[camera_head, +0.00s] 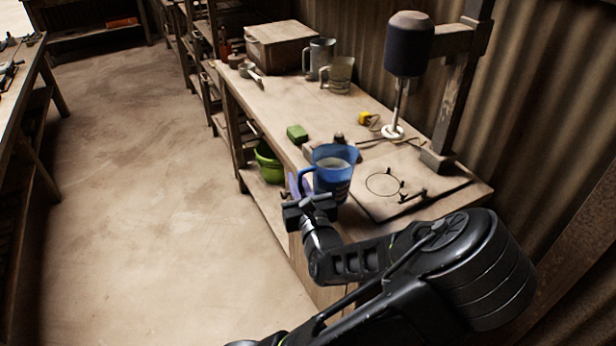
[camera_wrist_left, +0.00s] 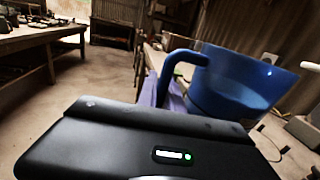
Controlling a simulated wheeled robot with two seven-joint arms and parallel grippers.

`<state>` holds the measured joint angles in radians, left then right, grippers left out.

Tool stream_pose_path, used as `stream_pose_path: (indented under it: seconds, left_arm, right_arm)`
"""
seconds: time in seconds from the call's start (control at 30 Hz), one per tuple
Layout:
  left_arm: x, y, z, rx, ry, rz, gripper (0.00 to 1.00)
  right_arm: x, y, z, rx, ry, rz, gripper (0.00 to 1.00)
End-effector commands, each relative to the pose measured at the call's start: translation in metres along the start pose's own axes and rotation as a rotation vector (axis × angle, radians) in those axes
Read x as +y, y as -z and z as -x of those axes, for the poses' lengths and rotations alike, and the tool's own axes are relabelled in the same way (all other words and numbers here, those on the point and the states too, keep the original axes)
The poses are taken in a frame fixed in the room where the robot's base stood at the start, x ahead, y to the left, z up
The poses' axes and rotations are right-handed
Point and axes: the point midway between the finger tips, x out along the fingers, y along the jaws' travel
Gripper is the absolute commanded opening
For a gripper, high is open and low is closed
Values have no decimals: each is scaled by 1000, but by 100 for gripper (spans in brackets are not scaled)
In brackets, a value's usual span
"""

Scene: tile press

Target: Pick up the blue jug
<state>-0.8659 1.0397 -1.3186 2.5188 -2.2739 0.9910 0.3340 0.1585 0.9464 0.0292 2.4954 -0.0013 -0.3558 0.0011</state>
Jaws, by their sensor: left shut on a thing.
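The blue jug (camera_head: 334,172) is upright at the near edge of the workbench, its handle toward the left. I cannot tell if its base touches the bench top. My left gripper (camera_head: 299,184) is at the handle side of the jug, its purplish fingers shut on the handle. In the left wrist view the jug (camera_wrist_left: 236,82) stands just beyond the gripper, its handle curving down behind the fingers (camera_wrist_left: 168,92). The lower handle and the exact contact are hidden. My right gripper is not in view.
On the workbench (camera_head: 285,108) are a green block (camera_head: 297,134), a yellow item (camera_head: 366,118), two mugs (camera_head: 339,75) and a wooden box (camera_head: 288,46). A green bucket (camera_head: 268,162) sits below.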

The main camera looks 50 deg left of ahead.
Motion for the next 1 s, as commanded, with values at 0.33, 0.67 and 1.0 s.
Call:
stream_pose_path:
  seconds: [0.33,0.67,1.0]
  left_arm:
    - [14,-2,3,-2,0,3,0]
    - [16,-2,3,-2,2,4,0]
    - [15,-2,3,-3,2,3,0]
  right_arm:
    - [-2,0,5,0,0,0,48]
    - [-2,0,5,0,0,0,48]
    - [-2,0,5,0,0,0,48]
